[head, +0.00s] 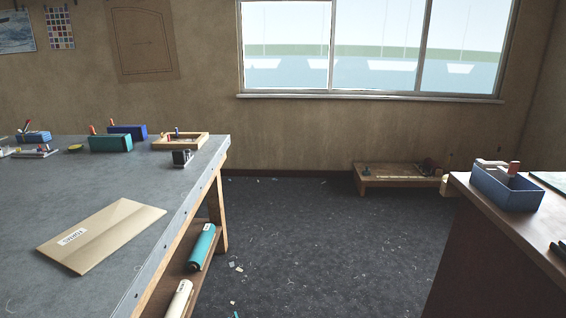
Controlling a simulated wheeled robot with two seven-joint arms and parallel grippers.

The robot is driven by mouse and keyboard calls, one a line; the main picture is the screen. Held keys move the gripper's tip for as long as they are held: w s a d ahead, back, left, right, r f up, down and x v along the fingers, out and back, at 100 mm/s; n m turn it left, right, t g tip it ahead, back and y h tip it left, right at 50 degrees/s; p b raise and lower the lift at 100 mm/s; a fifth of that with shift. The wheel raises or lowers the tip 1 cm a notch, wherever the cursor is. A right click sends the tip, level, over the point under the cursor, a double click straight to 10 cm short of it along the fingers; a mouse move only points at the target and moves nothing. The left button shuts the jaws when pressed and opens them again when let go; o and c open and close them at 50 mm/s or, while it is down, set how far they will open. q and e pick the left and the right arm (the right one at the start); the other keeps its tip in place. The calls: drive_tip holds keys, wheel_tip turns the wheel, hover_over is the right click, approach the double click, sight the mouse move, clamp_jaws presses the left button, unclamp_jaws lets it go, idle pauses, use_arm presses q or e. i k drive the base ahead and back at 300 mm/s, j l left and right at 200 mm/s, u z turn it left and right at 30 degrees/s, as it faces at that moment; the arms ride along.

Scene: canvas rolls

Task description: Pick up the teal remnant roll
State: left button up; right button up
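A teal roll (202,246) lies on the low wooden shelf under the grey-topped workbench on the left. A cream roll (180,299) lies on the same shelf, nearer to me, cut off by the bottom edge of the view. The two rolls look apart. Neither of my grippers is in the head view.
The grey bench top (110,170) overhangs the shelf (184,268), and a bench leg (217,218) stands beside the teal roll. The dark floor (320,240), littered with scraps, is open. A low platform (395,179) and a brown counter (500,240) with a blue box (507,192) stand right.

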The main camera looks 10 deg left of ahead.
sight(193, 264)
drive_tip(key=i+u, duration=0.1)
drive_tip(key=i, duration=0.65)
drive_tip(key=i+u, duration=0.1)
drive_tip(key=i, duration=0.6)
drive_tip(key=i+l+u, duration=0.1)
drive_tip(key=i, duration=0.6)
drive_tip(key=i+l+u, duration=0.1)
drive_tip(key=i+u, duration=0.35)
drive_tip(key=i+l+u, duration=0.2)
drive_tip(key=u, duration=0.25)
drive_tip(key=i+l+u, duration=0.6)
drive_tip(key=l+u, duration=0.3)
drive_tip(key=i+l+u, duration=0.15)
drive_tip(key=l+u, duration=0.3)
